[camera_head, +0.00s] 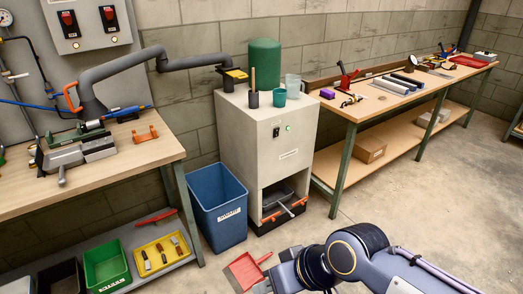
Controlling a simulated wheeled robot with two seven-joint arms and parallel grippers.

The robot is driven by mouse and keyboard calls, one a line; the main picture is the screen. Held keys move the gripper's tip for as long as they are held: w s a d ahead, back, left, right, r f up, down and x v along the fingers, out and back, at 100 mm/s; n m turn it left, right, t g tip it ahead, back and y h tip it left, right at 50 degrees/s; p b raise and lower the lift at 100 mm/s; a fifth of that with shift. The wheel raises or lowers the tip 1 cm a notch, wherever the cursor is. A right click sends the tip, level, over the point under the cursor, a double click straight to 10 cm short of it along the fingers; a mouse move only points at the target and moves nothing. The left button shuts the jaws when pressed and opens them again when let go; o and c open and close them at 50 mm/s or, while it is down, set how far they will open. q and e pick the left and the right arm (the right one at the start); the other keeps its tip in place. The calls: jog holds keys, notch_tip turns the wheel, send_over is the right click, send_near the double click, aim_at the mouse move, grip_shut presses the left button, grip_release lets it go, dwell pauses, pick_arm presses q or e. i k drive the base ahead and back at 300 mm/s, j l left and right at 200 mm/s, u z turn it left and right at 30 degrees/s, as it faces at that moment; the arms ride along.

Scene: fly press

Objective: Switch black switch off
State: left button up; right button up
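A small black switch (276,132) sits on the upper front of a pale grey cabinet (255,160), beside a small green light (288,128). The switch is too small to tell its position. My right arm comes in from the bottom right. My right gripper (264,286) is at the bottom edge, low in front of the cabinet and well apart from the switch. It is partly cut off and I cannot tell whether its fingers are open. My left gripper is not in view.
A blue bin (217,205) stands left of the cabinet, and a red dustpan (244,272) lies on the floor near my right gripper. A wooden workbench (150,155) is at left and a long bench (350,110) at right. The floor at right is open.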

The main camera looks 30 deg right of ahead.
aim_at(276, 133)
jog(key=z, duration=1.3)
jog(key=i+l+z, duration=0.1)
jog(key=i+l, duration=0.15)
jog(key=i, duration=0.3)
jog(key=i+l, duration=0.2)
jog(key=i, duration=0.3)
jog(key=i+l+z, duration=0.15)
jog(key=i, duration=0.4)
jog(key=i+l+z, duration=0.1)
jog(key=i+l, duration=0.15)
jog(key=i, duration=0.3)
